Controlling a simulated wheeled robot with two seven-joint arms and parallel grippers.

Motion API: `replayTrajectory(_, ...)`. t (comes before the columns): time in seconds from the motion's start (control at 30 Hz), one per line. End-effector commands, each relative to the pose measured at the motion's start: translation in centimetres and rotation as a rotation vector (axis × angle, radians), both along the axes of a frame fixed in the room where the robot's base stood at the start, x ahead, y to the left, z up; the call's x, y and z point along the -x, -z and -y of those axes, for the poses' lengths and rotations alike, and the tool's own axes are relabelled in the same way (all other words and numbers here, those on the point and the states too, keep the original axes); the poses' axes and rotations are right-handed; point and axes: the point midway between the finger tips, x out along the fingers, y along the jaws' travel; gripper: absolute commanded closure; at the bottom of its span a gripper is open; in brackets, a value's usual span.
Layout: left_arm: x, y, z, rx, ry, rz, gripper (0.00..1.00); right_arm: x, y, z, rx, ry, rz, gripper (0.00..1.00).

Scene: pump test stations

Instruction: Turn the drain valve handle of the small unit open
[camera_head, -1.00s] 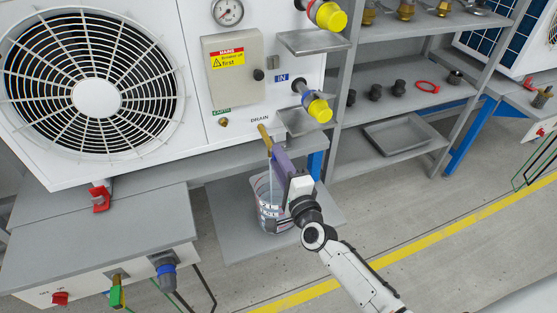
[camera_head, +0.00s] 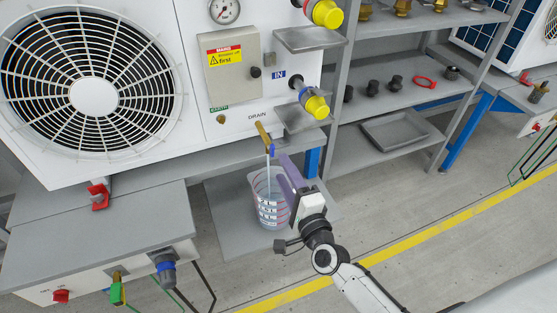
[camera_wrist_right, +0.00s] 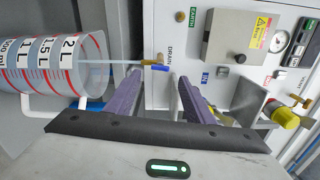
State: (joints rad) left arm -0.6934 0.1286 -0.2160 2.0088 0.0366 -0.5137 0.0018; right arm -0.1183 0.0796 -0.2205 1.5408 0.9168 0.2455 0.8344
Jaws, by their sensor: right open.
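The drain valve (camera_head: 262,133) is a brass spout below the DRAIN label on the white unit. Its small blue handle (camera_head: 271,150) is at the outer end, and a thin stream of liquid falls from the valve into a clear graduated jug (camera_head: 267,207). In the wrist view the blue handle (camera_wrist_right: 160,68) looks roughly in line with the brass body. My right gripper (camera_head: 284,172) is open and empty, just below and right of the handle, apart from it. In the wrist view the handle shows beyond and between the fingertips (camera_wrist_right: 159,77). My left gripper is not in view.
The jug stands on a grey lower shelf (camera_head: 225,240) close to my right gripper. Small grey trays (camera_head: 310,39) and yellow-capped ports (camera_head: 315,105) project from the unit above. A shelf rack (camera_head: 440,95) with fittings stands to the right. The floor at the right is clear.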

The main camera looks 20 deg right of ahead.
Motion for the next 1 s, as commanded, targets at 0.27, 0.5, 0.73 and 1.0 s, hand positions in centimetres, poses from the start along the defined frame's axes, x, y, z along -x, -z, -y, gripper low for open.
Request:
replayTrajectory(0.27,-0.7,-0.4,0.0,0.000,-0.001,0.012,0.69,3.8,0.0,0.1,0.001,0.000,-0.001,0.52)
replayTrajectory(0.5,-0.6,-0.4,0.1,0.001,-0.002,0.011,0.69,4.2,0.0,0.1,0.000,0.000,0.001,0.52)
replayTrajectory(0.73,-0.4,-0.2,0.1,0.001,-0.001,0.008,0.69,4.1,0.0,0.1,0.000,0.000,0.000,0.52)
replayTrajectory(1.0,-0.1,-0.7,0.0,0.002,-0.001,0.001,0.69,6.5,1.2,-1.8,0.210,-0.095,-0.056,0.52)
